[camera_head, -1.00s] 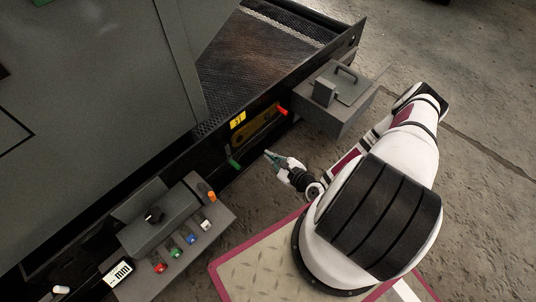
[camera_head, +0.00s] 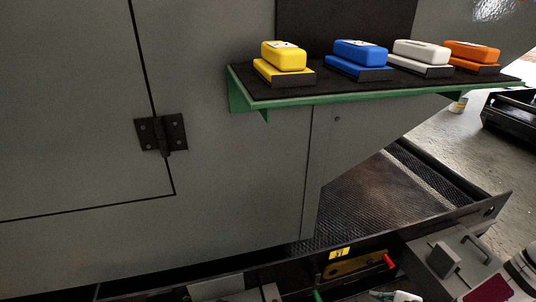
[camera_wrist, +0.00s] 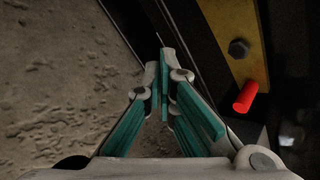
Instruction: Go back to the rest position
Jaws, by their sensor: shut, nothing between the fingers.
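My gripper (camera_head: 378,294) shows at the bottom edge of the head view, cut off by the frame. In the wrist view my gripper (camera_wrist: 163,62) has its teal-padded fingers brought together at the tips, with nothing between them. It is in front of the dark side of the machine's base, close to a yellow-brown plate (camera_head: 352,267) with a red handle (camera_head: 389,261). The red handle (camera_wrist: 245,97) lies to the right of the fingers in the wrist view, apart from them. A green handle (camera_head: 318,296) is left of the gripper. Most of my arm is out of view.
A grey box with a handle (camera_head: 447,256) stands right of the gripper. A green-edged shelf (camera_head: 380,97) holds yellow (camera_head: 284,56), blue (camera_head: 360,53), white (camera_head: 421,53) and orange (camera_head: 472,52) cases. A grey cabinet (camera_head: 70,110) fills the left. Bare floor (camera_wrist: 60,90) lies left in the wrist view.

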